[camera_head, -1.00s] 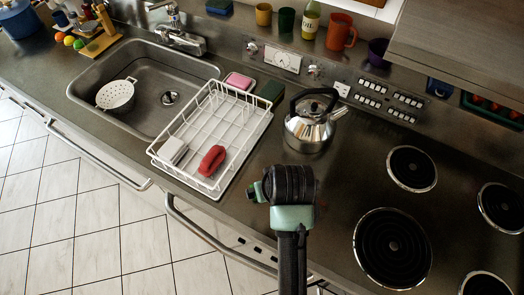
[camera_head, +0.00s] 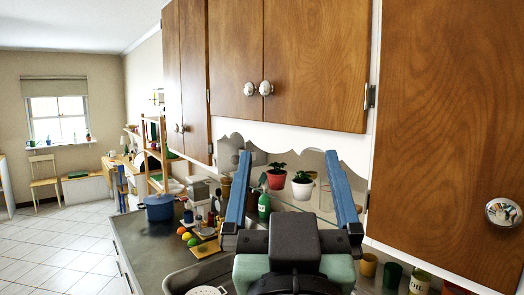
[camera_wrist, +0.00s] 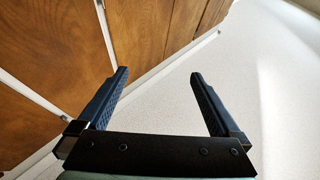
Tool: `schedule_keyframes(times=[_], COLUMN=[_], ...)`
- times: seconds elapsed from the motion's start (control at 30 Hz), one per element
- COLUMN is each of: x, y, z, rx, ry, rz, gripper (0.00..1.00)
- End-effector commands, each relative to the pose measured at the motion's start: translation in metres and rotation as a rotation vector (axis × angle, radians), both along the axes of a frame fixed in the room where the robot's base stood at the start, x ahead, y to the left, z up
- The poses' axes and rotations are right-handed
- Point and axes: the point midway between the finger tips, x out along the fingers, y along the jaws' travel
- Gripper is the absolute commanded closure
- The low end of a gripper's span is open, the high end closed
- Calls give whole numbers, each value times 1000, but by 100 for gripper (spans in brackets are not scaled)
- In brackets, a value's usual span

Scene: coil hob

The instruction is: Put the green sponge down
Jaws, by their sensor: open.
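My gripper (camera_head: 288,156) is raised in front of the wall cupboards, its two blue fingers spread wide with nothing between them. The wrist view also shows my gripper (camera_wrist: 159,73) open and empty, facing cupboard wood and a pale surface. The green sponge is not seen in either view now. The stretch of counter near the dish rack is out of the frame or hidden behind my arm.
Wooden cupboards (camera_head: 310,60) with round knobs hang close on the right. Below them are potted plants (camera_head: 302,185), a green bottle (camera_head: 264,204) and an oil bottle (camera_head: 420,282). A blue pot (camera_head: 159,207) stands on the counter (camera_head: 140,240). Open floor (camera_head: 60,245) lies left.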

Motion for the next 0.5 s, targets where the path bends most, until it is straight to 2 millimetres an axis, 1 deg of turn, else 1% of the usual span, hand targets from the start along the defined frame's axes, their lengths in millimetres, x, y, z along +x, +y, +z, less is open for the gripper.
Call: schedule_keyframes(times=[0.03,0.1,0.2,0.3,0.5], x=[-21,-44,-68,-78,-78], y=[10,19,26,28,28], z=[31,59,82,91,91], rx=[2,6,11,14,14], ry=[-105,-213,-308,-347,-348], rz=[22,44,63,72,72], gripper=[0,0,0,0,0])
